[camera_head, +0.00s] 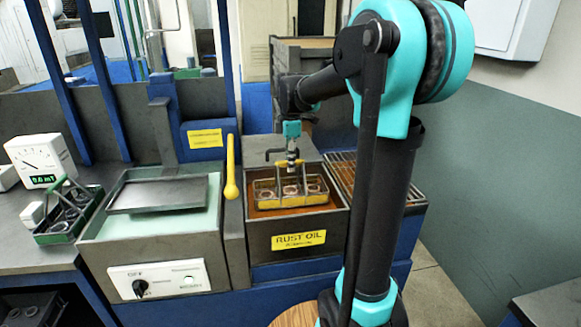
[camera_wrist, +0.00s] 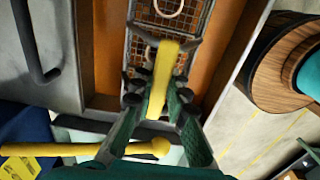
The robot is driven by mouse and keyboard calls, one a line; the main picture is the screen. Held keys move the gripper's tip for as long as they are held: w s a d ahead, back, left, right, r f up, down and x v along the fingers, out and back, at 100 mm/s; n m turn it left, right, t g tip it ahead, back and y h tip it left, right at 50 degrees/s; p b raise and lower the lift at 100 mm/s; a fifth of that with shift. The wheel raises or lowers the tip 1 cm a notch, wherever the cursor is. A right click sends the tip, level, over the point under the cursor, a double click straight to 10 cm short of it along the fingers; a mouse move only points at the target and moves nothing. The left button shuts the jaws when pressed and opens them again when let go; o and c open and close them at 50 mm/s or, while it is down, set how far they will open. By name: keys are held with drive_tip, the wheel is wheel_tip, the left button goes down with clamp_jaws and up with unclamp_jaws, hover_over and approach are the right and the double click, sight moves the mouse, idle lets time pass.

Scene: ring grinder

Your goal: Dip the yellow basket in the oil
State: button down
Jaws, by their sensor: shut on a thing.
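The yellow basket (camera_head: 265,193) is in the rust oil tank (camera_head: 262,241), at the level of the brown oil (camera_head: 290,212) in the head view. It holds several pale rings (camera_head: 290,190). I cannot tell how deep its base sits in the oil. My gripper (camera_head: 292,158) is above the basket. In the wrist view my gripper (camera_wrist: 162,100) is shut on the basket's yellow handle (camera_wrist: 160,80), and the mesh floor (camera_wrist: 146,13) with a ring shows beneath. Brown oil (camera_wrist: 108,50) lies beside the basket.
Left of the tank stand a yellow lever (camera_head: 231,170) and a machine with a flat grey plate (camera_head: 158,194). A green basket of rings (camera_head: 68,210) and a meter (camera_head: 40,160) are farther left. A drain grate (camera_head: 345,172) is right of the tank.

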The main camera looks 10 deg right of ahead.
drive_tip(key=shift+r, duration=4.45)
